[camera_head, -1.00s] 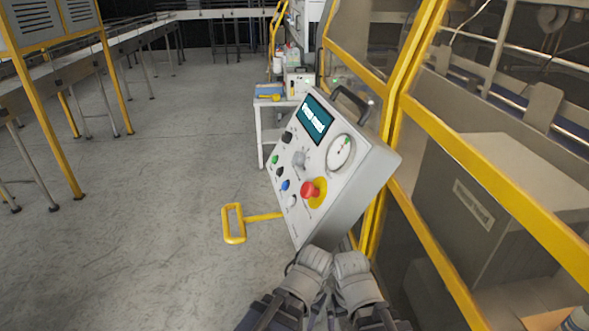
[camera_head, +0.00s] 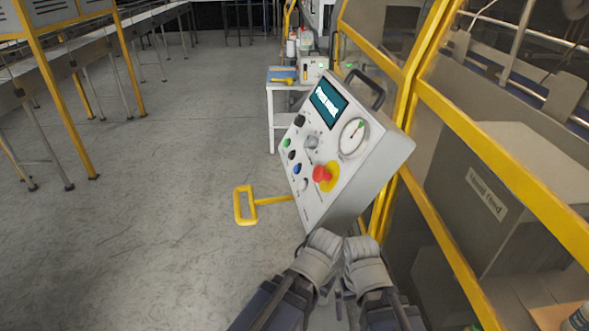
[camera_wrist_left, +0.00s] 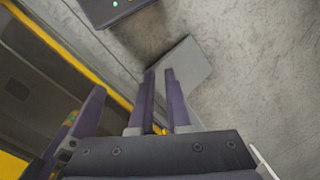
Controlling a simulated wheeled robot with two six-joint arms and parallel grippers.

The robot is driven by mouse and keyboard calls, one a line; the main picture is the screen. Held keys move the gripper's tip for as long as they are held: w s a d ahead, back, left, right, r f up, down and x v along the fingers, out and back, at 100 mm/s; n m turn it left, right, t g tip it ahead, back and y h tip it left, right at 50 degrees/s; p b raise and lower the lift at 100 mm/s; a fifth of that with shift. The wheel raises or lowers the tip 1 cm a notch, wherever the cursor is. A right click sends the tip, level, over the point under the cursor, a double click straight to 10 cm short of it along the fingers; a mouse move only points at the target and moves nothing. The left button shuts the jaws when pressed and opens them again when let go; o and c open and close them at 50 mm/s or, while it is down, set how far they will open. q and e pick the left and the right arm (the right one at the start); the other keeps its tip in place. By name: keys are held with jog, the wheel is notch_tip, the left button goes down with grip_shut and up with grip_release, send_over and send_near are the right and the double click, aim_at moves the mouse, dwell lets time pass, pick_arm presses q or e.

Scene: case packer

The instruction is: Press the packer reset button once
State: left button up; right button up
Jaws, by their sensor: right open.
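The control box (camera_head: 336,187) has a tilted white face with a lit screen (camera_head: 328,103), a dial and several controls. A blue button (camera_head: 297,168), a green button (camera_head: 287,143), dark buttons and a white button (camera_head: 303,184) line its left side. A red mushroom button (camera_head: 323,174) sits on a yellow ring. I cannot read which is marked reset. My right gripper (camera_head: 340,298) is open, below and in front of the box, mostly hidden by my arms. In the left wrist view, my left gripper (camera_wrist_left: 162,90) has its fingers apart with nothing between them, above the floor.
A yellow guard frame (camera_head: 412,75) with clear panels stands right of the box. A white cart (camera_head: 284,95) stands behind, and conveyors run along the left. The floor (camera_head: 170,200) between is clear.

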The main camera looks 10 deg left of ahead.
pick_arm(q)
grip_shut()
dwell(0.4)
dwell(0.9)
